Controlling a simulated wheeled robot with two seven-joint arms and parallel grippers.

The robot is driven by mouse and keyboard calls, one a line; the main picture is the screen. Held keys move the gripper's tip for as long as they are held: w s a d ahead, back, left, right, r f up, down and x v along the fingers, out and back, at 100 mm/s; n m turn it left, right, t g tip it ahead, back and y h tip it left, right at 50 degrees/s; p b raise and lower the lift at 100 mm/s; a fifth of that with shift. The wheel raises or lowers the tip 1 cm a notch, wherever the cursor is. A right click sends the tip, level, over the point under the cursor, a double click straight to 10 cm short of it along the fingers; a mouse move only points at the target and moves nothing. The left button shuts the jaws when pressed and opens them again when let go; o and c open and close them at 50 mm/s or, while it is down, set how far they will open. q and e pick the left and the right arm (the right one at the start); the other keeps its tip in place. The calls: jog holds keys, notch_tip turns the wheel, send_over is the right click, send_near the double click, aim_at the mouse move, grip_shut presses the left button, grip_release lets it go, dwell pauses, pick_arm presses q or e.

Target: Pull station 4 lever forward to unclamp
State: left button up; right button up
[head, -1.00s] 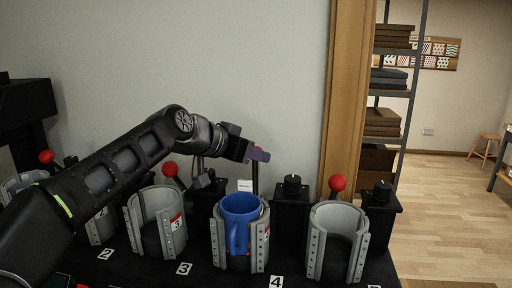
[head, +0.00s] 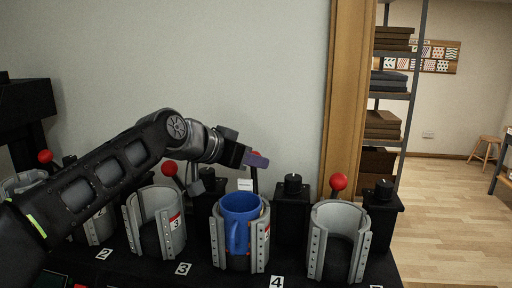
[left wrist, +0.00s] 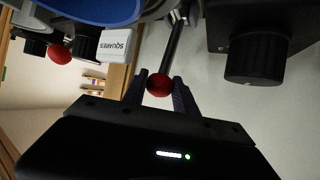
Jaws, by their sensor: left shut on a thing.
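The station 4 press (head: 257,250) has grey clamp jaws around a blue mug (head: 240,222), which stands upright in it. The "4" tag (head: 276,282) lies at its lower right. My left gripper (head: 257,160) is behind and above the mug, at the top of the station 4 lever (head: 254,184). Its fingers hide the knob in the head view. In the left wrist view the red knob (left wrist: 159,85) sits between the two fingers, with the metal rod (left wrist: 174,45) running up from it. My right gripper is not in view.
Station 3 (head: 158,222) is to the left and an empty press (head: 337,238) to the right, each with a red-knobbed lever. Black posts with knobs (head: 292,185) stand between presses. A small white "SQUARES" card (left wrist: 115,44) is close by. A wall lies behind.

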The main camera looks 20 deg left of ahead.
pick_arm(q)
jog(key=shift+d, duration=0.1)
jog(key=shift+s+d+f+b, duration=0.1)
jog(key=shift+s+f+b, duration=0.15)
jog(key=shift+s+b, duration=0.15)
jog(key=shift+s+d+f+b, duration=0.2)
jog(key=shift+s+b, duration=0.15)
jog(key=shift+s, duration=0.25)
jog(key=shift+r, duration=0.1)
jog(key=o, duration=0.9)
jog(key=shift+r, duration=0.1)
